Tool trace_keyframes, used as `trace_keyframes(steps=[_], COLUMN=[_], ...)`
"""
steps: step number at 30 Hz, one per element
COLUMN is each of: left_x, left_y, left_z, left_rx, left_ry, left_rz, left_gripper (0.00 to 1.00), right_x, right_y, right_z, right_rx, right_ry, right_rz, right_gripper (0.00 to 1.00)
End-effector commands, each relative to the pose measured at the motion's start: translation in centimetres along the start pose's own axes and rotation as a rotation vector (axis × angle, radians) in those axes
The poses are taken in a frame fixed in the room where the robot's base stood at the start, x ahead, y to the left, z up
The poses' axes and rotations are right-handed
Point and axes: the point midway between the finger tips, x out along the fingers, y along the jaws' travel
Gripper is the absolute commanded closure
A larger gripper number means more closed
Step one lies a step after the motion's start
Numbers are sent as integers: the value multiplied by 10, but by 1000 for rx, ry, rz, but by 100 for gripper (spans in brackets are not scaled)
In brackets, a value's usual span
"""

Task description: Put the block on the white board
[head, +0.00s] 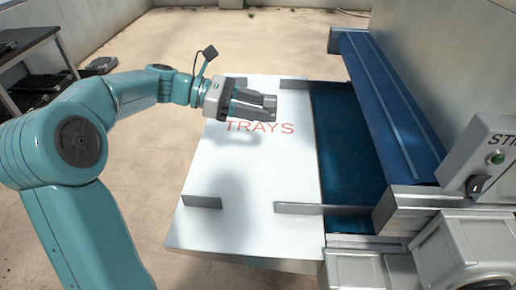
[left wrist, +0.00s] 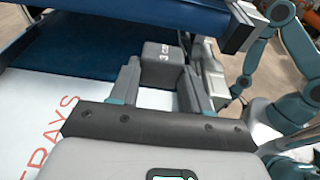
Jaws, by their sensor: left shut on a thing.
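The white board (head: 275,185) with red "TRAYS" lettering lies in the middle of the head view. It also shows at the left of the left wrist view (left wrist: 25,110). My left gripper (head: 268,104) is above the board's upper part, near the lettering, and a soft shadow falls on the board below. In the head view I cannot tell the block apart from the fingers. My right gripper is not in view.
A blue belt (head: 345,140) adjoins the board's right side, beside a blue cover (head: 395,110). Small grey brackets (head: 202,202) stand on the board's edges. A box with a green button (head: 495,158) is at far right. The board's lower middle is clear.

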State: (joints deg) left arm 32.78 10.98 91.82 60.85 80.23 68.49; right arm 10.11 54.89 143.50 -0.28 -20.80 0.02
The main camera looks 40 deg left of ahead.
Motion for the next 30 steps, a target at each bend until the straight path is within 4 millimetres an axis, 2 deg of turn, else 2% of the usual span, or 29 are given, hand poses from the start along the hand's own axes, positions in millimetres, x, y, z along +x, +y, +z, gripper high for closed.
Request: trace_keyframes(steps=[15, 18, 23, 30], left_x=[33, 37, 39, 48], left_y=[-1, -1, -1, -1], left_z=[-132, -146, -157, -192], left_rx=[-5, -3, -1, -3], left_ry=[0, 0, 0, 0], left_rz=[-2, -3, -2, -1], left_gripper=[89, 89, 89, 89], right_x=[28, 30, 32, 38], right_y=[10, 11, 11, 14], right_z=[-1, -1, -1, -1], right_rx=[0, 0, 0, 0], right_ry=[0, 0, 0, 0], right_rz=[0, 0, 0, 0], right_gripper=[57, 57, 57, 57])
